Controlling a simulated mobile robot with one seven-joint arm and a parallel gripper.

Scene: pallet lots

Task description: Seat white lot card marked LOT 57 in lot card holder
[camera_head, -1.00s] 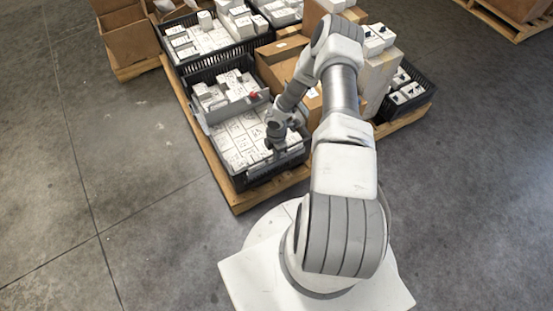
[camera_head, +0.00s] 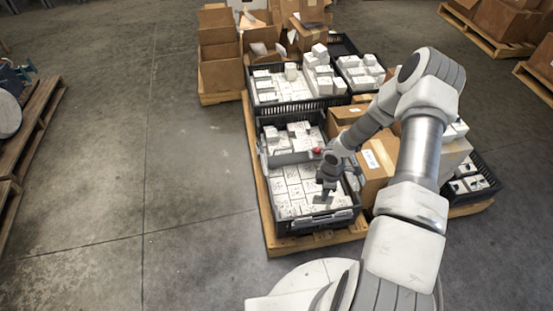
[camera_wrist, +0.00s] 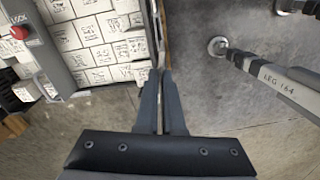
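My gripper (camera_head: 325,197) points down over the right front part of the near black crate (camera_head: 262,165). In the wrist view my gripper (camera_wrist: 161,74) has its two dark fingers close together, with a thin pale slit between them. I cannot tell whether a thin card sits edge-on there. The fingertips are beside the crate's wall in that picture. No LOT 57 marking is readable in any view. I cannot pick out the card or the lot card holder with certainty. A small pale plate (camera_wrist: 44,86) shows by the grey bar at the left of the wrist view.
The near crate holds several white marked boxes (camera_head: 290,185). A grey bar with a red knob (camera_wrist: 19,32) labelled LOCK crosses it. A tubular leg marked LEG 164 (camera_wrist: 275,80) is at right. Cartons (camera_head: 375,160) and other crates share the pallet (camera_head: 262,222).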

